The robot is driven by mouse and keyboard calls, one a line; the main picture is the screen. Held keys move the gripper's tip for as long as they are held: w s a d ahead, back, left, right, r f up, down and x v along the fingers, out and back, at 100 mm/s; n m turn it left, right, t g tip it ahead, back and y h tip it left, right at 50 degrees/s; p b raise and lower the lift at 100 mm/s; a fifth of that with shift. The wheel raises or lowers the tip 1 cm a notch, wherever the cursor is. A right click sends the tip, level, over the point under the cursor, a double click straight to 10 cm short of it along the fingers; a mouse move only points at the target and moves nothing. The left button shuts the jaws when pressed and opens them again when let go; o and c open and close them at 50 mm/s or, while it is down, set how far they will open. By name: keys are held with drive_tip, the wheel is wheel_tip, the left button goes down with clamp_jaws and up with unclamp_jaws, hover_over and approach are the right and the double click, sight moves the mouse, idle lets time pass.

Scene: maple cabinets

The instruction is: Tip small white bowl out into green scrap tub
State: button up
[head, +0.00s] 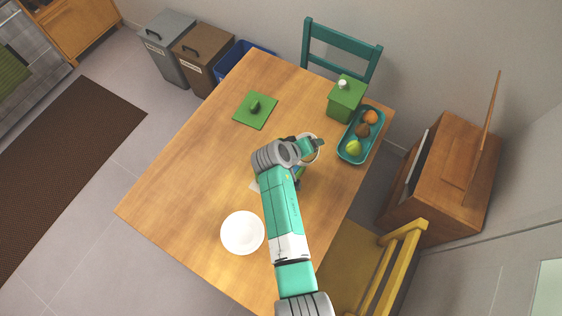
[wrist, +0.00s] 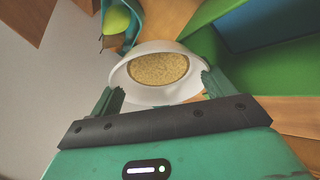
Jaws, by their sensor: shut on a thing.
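My gripper (head: 309,147) is over the right part of the table, shut on the small white bowl (wrist: 155,95). In the wrist view the bowl sits between the two fingers, its mouth visible and tan, grainy contents (wrist: 158,69) inside. In the head view, the bowl's pale rim (head: 317,155) shows only partly around my gripper. A green thing (head: 300,173) is mostly hidden behind my arm; it may be the scrap tub. In the wrist view a large green surface (wrist: 285,70) lies close on the right. I cannot tell whether it is the same thing.
A green box with a white top (head: 345,100) and a teal tray (head: 346,154) of fruit stand at the table's right end. A green board (head: 243,115) holds a dark green item. A white plate (head: 242,232) lies near the front. The table's left part is clear.

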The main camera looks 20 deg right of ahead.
drive_tip(key=shift+w+a+r+h+b, duration=0.2)
drive_tip(key=shift+a+h+b, duration=0.4)
drive_tip(key=shift+h+b, duration=0.3)
idle(0.3)
drive_tip(key=shift+w+a+r+n+h+b, duration=0.1)
drive_tip(key=shift+a+r+n+h+b, duration=0.15)
drive_tip(key=shift+h+b, duration=0.6)
drive_tip(key=shift+s+a+r+n+h+b, duration=0.1)
drive_tip(key=shift+a+r+n+h+b, duration=0.2)
drive_tip(key=shift+h+b, duration=0.55)
drive_tip(key=shift+w+a+r+n+h+b, duration=0.1)
drive_tip(key=shift+a+n+h+b, duration=0.25)
drive_tip(key=shift+h+b, duration=0.45)
idle(1.5)
drive_tip(key=shift+w+a+r+h+b, duration=0.15)
drive_tip(key=shift+a+h+b, duration=0.7)
drive_tip(key=shift+b, duration=0.9)
